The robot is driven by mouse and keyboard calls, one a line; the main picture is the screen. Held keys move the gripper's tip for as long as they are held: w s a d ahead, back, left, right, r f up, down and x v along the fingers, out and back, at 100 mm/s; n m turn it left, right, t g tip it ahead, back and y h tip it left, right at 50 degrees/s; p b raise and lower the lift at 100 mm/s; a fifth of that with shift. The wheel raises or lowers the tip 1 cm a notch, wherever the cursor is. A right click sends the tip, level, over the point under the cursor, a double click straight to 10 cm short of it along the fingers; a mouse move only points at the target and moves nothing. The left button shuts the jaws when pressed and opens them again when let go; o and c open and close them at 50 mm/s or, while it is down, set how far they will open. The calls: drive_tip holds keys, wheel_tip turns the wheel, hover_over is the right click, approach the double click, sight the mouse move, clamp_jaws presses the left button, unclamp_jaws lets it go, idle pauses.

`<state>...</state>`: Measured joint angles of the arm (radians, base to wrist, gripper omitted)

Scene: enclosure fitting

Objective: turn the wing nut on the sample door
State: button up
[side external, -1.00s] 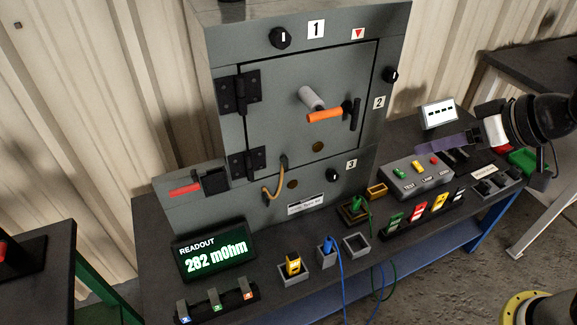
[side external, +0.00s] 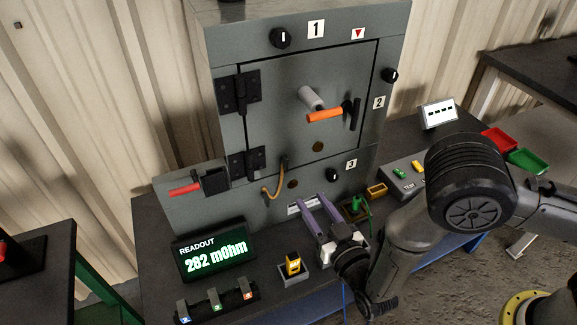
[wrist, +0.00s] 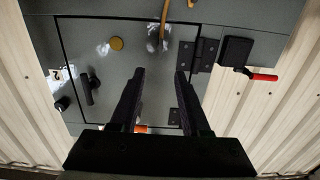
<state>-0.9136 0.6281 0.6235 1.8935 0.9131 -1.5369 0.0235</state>
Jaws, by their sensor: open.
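The grey sample door (side external: 275,125) is shut in its cabinet. A grey cylinder (side external: 312,97) and an orange-handled lever (side external: 325,115) stand out from it, with a black pull handle (side external: 355,115) at its right edge. Black knobs sit on the frame by label 1 (side external: 280,38), label 2 (side external: 390,75) and label 3 (side external: 333,174). I cannot tell which part is the wing nut. My gripper (side external: 312,198) is open and empty in front of the lower panel, below the door. In the wrist view, my open fingers (wrist: 160,72) point toward the door, partly hiding it.
A tan cable (side external: 272,190) loops from the door's bottom edge. A red lever (side external: 185,189) sits at the left. The readout (side external: 213,255) shows 282 mOhm.

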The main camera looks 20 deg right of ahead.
sight(287, 165)
drive_tip(key=w, duration=1.3)
drive_tip(key=shift+w+f, duration=0.1)
drive_tip(key=shift+f, duration=0.05)
clamp_jaws()
